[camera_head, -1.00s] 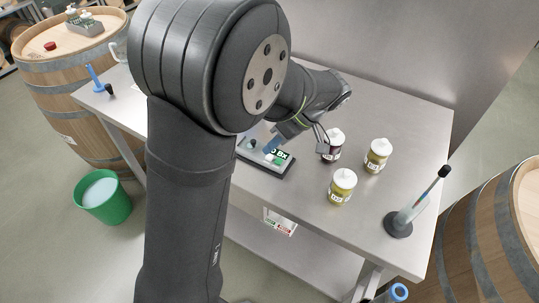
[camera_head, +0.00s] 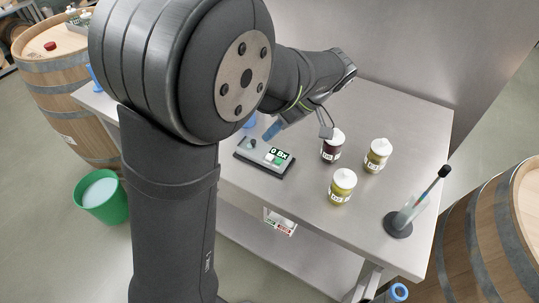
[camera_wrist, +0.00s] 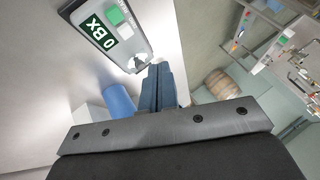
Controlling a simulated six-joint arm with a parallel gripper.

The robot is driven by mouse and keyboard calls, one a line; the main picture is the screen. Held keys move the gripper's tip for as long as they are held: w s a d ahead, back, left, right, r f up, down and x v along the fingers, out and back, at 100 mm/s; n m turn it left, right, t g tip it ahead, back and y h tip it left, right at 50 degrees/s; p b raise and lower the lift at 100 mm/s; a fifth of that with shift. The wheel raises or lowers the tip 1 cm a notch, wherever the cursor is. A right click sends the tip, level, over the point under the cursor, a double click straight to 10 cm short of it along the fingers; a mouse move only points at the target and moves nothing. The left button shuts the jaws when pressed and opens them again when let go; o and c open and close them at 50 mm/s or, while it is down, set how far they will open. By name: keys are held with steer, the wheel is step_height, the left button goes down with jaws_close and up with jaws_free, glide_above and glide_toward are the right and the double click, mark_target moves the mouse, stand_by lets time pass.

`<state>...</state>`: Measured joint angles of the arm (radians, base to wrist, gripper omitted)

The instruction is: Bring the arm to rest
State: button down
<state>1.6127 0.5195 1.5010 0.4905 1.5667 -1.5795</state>
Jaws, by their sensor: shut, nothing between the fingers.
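My gripper (camera_head: 268,136) hangs over the steel table (camera_head: 408,112), just above and beyond the grey refractometer-like device (camera_head: 264,156) with a green "0 BX" display. In the wrist view its blue fingers (camera_wrist: 158,72) are pressed together with nothing between them. The device (camera_wrist: 118,28) shows ahead of the fingers at upper left there. A blue cylinder (camera_wrist: 119,102) lies left of the fingers in the wrist view. My arm covers the left part of the table in the head view.
A dark sample jar (camera_head: 332,151) and two yellow ones (camera_head: 377,160) (camera_head: 342,192) stand right of the device. A hydrometer stand (camera_head: 398,224) is near the table's right corner. Barrels (camera_head: 62,88) (camera_head: 500,235) flank the table. A green bucket (camera_head: 103,200) is on the floor.

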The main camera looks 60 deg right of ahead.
steer(key=shift+f, duration=0.1)
steer(key=shift+f, duration=1.15)
step_height(320, 180, up, 6)
steer(key=shift+r, duration=0.2)
steer(key=shift+f, duration=0.15)
